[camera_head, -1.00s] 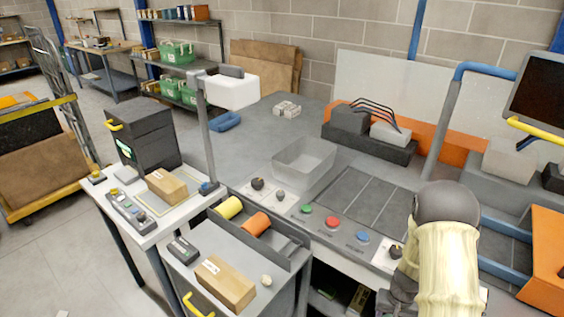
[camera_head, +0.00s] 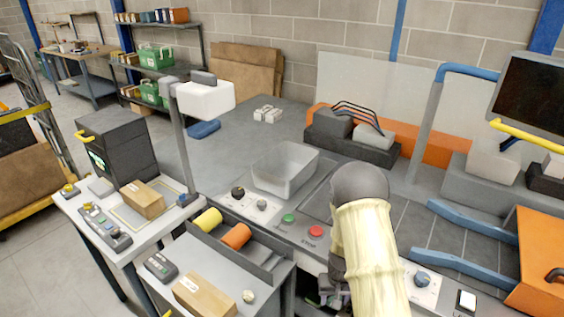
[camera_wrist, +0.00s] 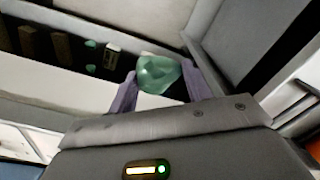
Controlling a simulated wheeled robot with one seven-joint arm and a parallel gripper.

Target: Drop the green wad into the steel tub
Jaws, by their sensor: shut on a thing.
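The green wad (camera_wrist: 158,73) is a pale, translucent green lump in the wrist view. My gripper (camera_wrist: 161,84) is shut on it, with one purple finger on each side. In the head view my gripper is low at the bench's front edge, mostly hidden by my arm, and I cannot make out the wad there. A grey, open-topped tub (camera_head: 285,172), which looks like the steel tub, stands on the bench, up and left of my arm. It looks empty, and my gripper is apart from it.
Green and red buttons (camera_head: 316,232) sit along the bench front. A tray with yellow and orange rolls (camera_head: 236,236) is left of my arm. A lamp post (camera_head: 183,140) stands left of the tub. The wrist view shows a dark recess with several small items (camera_wrist: 90,68).

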